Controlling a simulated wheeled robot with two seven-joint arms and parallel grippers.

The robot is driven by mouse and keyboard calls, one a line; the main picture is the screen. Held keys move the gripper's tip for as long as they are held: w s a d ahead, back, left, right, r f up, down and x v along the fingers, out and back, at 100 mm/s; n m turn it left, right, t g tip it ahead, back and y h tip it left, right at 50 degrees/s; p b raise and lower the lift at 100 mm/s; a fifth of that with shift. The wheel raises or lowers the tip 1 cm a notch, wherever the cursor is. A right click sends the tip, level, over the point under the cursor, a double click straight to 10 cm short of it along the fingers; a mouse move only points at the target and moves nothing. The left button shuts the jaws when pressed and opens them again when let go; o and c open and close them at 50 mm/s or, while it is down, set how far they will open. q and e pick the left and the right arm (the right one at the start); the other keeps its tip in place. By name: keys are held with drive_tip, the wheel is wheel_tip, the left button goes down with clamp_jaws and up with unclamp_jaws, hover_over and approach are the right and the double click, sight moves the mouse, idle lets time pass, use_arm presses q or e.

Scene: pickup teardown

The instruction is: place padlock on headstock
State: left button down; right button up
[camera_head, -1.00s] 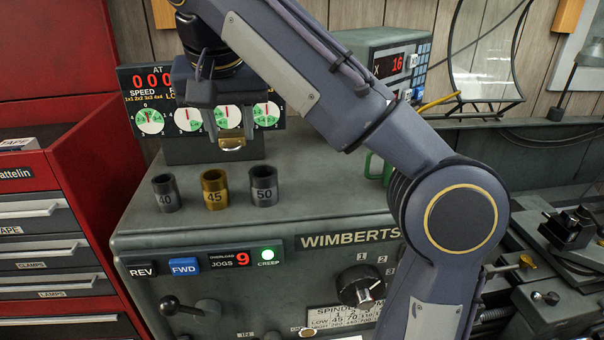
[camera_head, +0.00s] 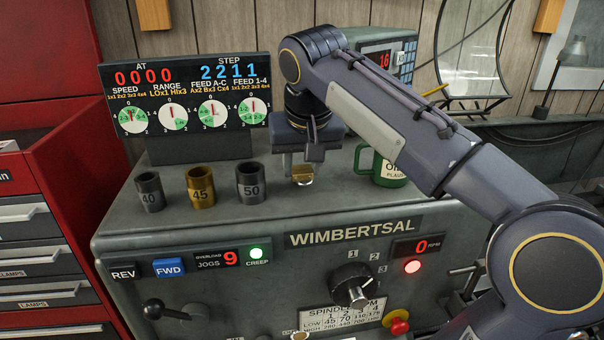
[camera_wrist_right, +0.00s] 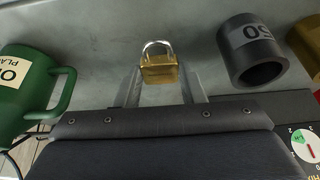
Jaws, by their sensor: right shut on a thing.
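The brass padlock (camera_head: 302,174) with a silver shackle is between the fingers of my right gripper (camera_head: 299,165), which is shut on it. It hangs low over the top of the grey headstock (camera_head: 330,205), to the right of the sockets; I cannot tell whether it touches the surface. In the right wrist view the padlock (camera_wrist_right: 159,69) shows between the two fingertips, with the headstock top behind it. My left gripper is in no view.
Sockets marked 40 (camera_head: 150,193), 45 (camera_head: 200,187) and 50 (camera_head: 250,183) stand left of the padlock. A green mug (camera_head: 390,172) stands to its right. A gauge display (camera_head: 190,100) stands behind. The headstock top in front of the padlock is clear.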

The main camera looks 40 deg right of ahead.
drive_tip(key=shift+f, duration=0.95)
drive_tip(key=shift+a, duration=0.1)
drive_tip(key=shift+f, duration=0.2)
drive_tip(key=o, duration=1)
drive_tip(key=shift+o, duration=0.2)
drive_tip(key=shift+r, duration=0.2)
drive_tip(key=p+v, duration=0.1)
drive_tip(key=v, duration=1.1)
drive_tip(key=shift+s+f, duration=0.1)
